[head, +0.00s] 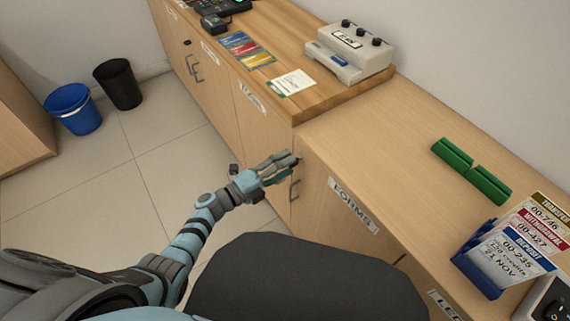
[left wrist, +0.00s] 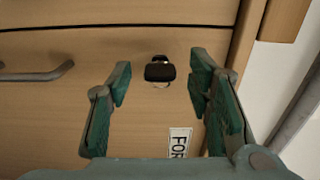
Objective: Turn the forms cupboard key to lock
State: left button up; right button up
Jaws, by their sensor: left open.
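The forms cupboard (head: 318,199) is a wooden door front with a white FORMS label (head: 353,205); part of the label (left wrist: 178,142) shows in the left wrist view. My left gripper (head: 288,169) is at the cupboard front in the head view. In the left wrist view my left gripper (left wrist: 160,82) is open, with a green-padded finger on each side of the key and apart from it. My right gripper is not in view.
A metal door handle (left wrist: 40,74) is left of the key in the left wrist view. Blue and black bins (head: 74,109) stand on the open floor.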

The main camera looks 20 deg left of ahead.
pick_arm(q)
jog(key=v, duration=1.1)
jog(key=shift+s, duration=0.1)
